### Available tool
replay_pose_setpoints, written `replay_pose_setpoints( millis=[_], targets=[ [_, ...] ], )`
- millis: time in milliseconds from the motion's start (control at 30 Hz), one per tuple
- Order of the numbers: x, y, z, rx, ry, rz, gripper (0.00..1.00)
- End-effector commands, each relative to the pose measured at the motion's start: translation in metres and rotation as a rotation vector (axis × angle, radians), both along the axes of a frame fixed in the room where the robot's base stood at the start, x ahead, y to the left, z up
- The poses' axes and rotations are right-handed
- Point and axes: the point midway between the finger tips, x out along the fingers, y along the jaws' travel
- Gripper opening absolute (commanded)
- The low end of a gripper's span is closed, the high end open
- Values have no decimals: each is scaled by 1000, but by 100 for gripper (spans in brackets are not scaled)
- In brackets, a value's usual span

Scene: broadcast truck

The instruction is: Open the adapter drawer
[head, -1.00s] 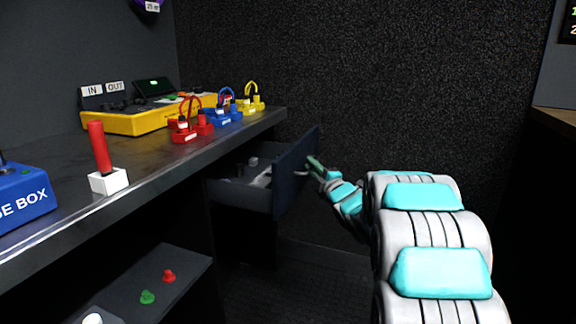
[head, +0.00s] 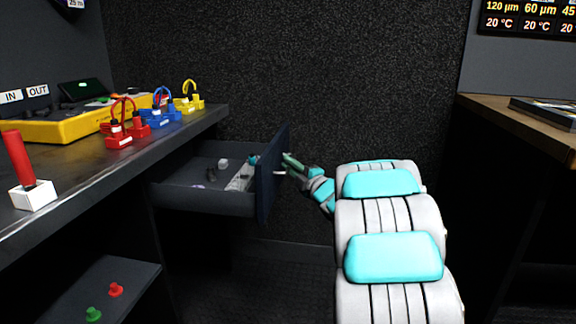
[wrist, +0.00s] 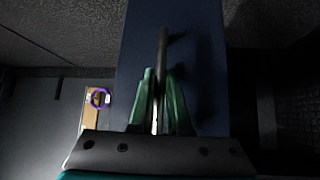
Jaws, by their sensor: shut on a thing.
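The adapter drawer (head: 205,200) stands pulled out from under the dark workbench, with small grey and light pieces inside it. Its dark blue front panel (head: 272,172) faces right; it also fills the middle of the wrist view (wrist: 205,50). A bar handle (wrist: 163,50) stands on that panel. My gripper (head: 288,165) is at the panel's outer face in the head view. In the wrist view my gripper (wrist: 158,100) has its green fingers shut around the handle. The exact contact is partly hidden by the fingers.
Red (head: 122,130), blue (head: 161,114) and yellow (head: 189,98) connector blocks stand on the workbench (head: 100,165). A lower shelf (head: 115,292) with red and green knobs is at front left. A wooden-topped table (head: 520,120) is at the right. The floor between is clear.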

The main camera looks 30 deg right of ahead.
Motion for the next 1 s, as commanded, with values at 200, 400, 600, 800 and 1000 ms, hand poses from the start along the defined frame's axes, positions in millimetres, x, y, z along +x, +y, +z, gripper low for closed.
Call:
replay_pose_setpoints(
  millis=[200, 400, 600, 800, 1000],
  targets=[
    [0, 0, -1, 1, 1, -2, 27],
    [0, 0, 0, 0, 0, -1, 27],
    [-17, -4, -4, 2, 2, -3, 27],
    [-50, -9, -7, -1, 0, -4, 27],
    [-72, -12, -11, -1, 1, -2, 27]
  ],
)
